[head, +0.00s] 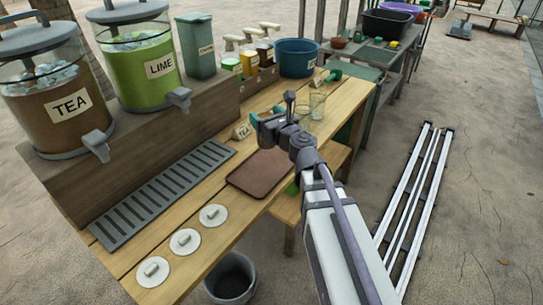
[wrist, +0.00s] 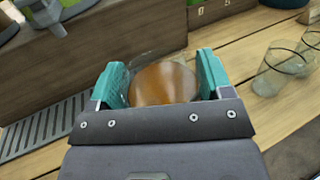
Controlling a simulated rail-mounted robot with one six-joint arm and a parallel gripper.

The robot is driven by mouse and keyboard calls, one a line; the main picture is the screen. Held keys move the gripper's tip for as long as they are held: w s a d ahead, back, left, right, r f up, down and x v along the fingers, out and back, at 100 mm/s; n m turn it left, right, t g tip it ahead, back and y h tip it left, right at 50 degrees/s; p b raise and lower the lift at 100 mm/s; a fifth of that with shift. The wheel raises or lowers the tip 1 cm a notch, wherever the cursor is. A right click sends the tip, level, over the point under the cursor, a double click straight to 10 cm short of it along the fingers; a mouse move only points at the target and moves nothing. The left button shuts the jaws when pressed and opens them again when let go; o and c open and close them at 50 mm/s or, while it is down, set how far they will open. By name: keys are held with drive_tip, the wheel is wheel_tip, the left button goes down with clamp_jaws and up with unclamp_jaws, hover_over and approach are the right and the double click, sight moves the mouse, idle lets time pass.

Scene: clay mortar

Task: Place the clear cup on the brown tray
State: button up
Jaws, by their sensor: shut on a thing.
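My gripper (wrist: 163,82) has teal fingers on either side of a clear cup (wrist: 163,80) and is shut on it. An amber-brown round surface shows inside the cup, apparently liquid. In the head view my gripper (head: 268,124) is over the wooden counter, beyond the far edge of the brown tray (head: 262,170). The cup is hard to make out there. The tray is flat, with a raised rim, and looks empty. Its lower right part lies close to my arm.
Clear glasses (head: 318,105) stand right of my gripper, also in the wrist view (wrist: 275,72). A small TEA card (head: 242,131) is near it. Dispensers marked TEA (head: 68,107) and LIME (head: 160,67) stand on a raised shelf behind a grey drain grate (head: 165,190). White discs (head: 184,242) lie at front left.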

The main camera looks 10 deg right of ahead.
wheel_tip(320, 180, down, 9)
drive_tip(key=b, duration=0.7)
drive_tip(key=shift+r, duration=0.35)
drive_tip(key=shift+f, duration=0.15)
drive_tip(key=o, duration=1.1)
drive_tip(key=shift+f, duration=0.1)
drive_tip(key=o, duration=0.5)
drive_tip(key=shift+r, duration=0.2)
drive_tip(key=v, duration=0.7)
drive_tip(key=shift+s+d, duration=0.1)
drive_tip(key=shift+s, duration=0.2)
